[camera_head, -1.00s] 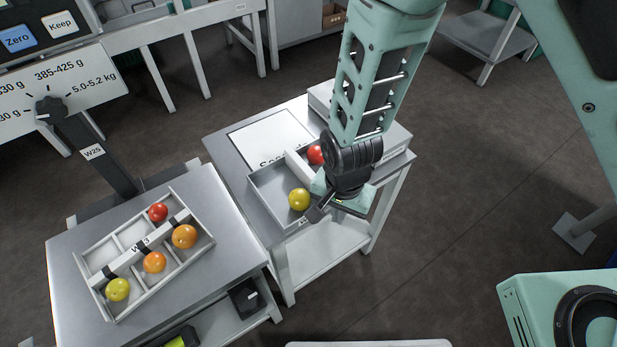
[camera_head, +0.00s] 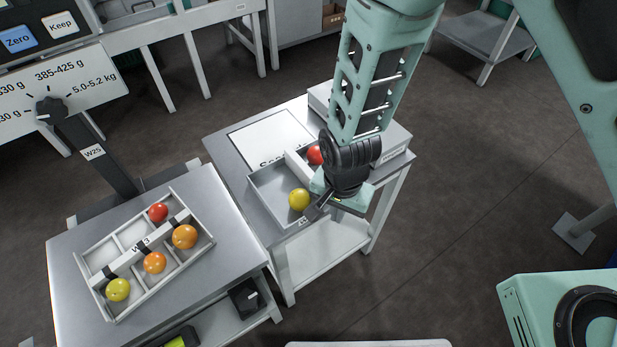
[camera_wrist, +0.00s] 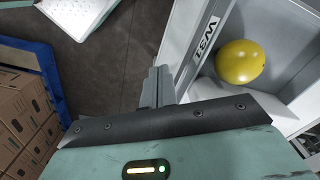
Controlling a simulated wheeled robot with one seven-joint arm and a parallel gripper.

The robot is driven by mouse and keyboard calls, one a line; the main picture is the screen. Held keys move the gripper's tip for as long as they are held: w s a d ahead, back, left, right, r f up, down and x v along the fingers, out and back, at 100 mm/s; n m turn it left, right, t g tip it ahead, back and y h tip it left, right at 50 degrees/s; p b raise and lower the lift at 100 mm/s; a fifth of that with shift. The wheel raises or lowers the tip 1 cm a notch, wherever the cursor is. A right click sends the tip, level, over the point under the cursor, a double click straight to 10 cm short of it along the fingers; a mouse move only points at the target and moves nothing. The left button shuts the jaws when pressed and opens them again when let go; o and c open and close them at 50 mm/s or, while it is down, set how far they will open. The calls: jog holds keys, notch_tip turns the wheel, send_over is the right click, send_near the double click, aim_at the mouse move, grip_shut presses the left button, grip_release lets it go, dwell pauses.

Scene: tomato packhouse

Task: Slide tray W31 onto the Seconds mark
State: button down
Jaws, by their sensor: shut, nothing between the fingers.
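Tray W31 (camera_head: 268,207) is a light grey tray on the small side table, holding a yellow tomato (camera_head: 299,199) and a red tomato (camera_head: 315,155). Its W31 label shows on the near wall in the wrist view (camera_wrist: 192,68). The Seconds mark (camera_head: 268,137) is a white square sheet just behind the tray, its lettering partly covered. My gripper (camera_head: 314,214) is shut and empty at the tray's near right side. In the wrist view the fingers (camera_wrist: 155,88) are just outside the labelled wall; I cannot tell whether they touch it. My arm hides the tray's right part.
A second tray (camera_head: 126,261) with several tomatoes sits on the left table (camera_head: 70,275). A grey box (camera_head: 398,140) stands on the side table's right, behind my wrist. Cartons (camera_wrist: 25,115) show in the wrist view.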

aim_at(308, 171)
jog(key=shift+w+a+p, duration=0.2)
jog(key=shift+w+a, duration=0.3)
jog(key=shift+w, duration=0.3)
jog(key=shift+w+a+p, duration=0.2)
jog(key=shift+w+a, duration=0.35)
jog(key=shift+w, duration=0.25)
jog(key=shift+w+a+p, duration=0.2)
jog(key=shift+w+a, duration=0.3)
jog(key=shift+w, duration=0.3)
jog(key=shift+w+a, duration=0.5)
jog(key=shift+w, duration=0.3)
jog(key=shift+w+a, duration=0.5)
jog(key=shift+w, duration=0.25)
jog(key=shift+w+a, duration=0.5)
jog(key=shift+w, duration=0.3)
jog(key=shift+w+a, duration=0.55)
jog(key=shift+w, duration=0.35)
jog(key=shift+w+a, duration=0.6)
jog(key=shift+w, duration=0.3)
jog(key=shift+w+a, duration=0.55)
jog(key=shift+w, duration=0.35)
